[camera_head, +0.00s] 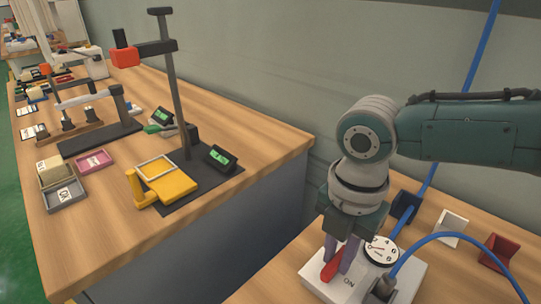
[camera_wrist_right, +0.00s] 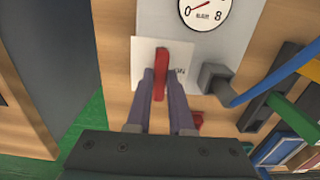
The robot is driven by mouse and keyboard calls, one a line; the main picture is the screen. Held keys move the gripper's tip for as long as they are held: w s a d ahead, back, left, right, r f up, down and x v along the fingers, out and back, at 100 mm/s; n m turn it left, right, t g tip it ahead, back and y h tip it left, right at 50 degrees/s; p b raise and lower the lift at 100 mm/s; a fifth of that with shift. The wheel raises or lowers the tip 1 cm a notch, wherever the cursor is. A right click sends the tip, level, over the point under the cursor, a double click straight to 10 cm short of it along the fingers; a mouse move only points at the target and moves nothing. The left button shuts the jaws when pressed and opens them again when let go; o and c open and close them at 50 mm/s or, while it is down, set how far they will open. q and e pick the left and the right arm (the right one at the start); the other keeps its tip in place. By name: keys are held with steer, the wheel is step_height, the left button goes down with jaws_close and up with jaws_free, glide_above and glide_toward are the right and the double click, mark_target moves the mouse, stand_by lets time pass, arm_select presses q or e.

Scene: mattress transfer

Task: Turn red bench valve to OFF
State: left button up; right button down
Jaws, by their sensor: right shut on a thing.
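The red valve handle (camera_head: 332,268) is on a white base plate (camera_head: 320,283) at the bottom of the head view. An ON label (camera_head: 349,281) is beside it. My right gripper (camera_head: 340,262) reaches down from above and is shut on the handle. In the right wrist view the red handle (camera_wrist_right: 161,68) lies between the two grey fingers (camera_wrist_right: 160,82), nearly upright in the picture, with the ON lettering to its right. An OFF label cannot be made out. My left gripper is not in view.
A round pressure gauge (camera_head: 383,250) stands close beside the handle, with blue hoses (camera_head: 450,238) to its right. A white tray (camera_head: 452,226) and a dark red holder (camera_head: 500,252) lie farther right. Another wooden bench (camera_head: 110,235) with equipment stands at left, across a gap.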

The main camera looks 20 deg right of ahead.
mark_target(337, 259)
steer(key=shift+a, duration=0.1)
steer(key=c, duration=0.8)
jaws_free()
step_height(337, 259, up, 10)
steer(key=p, duration=0.2)
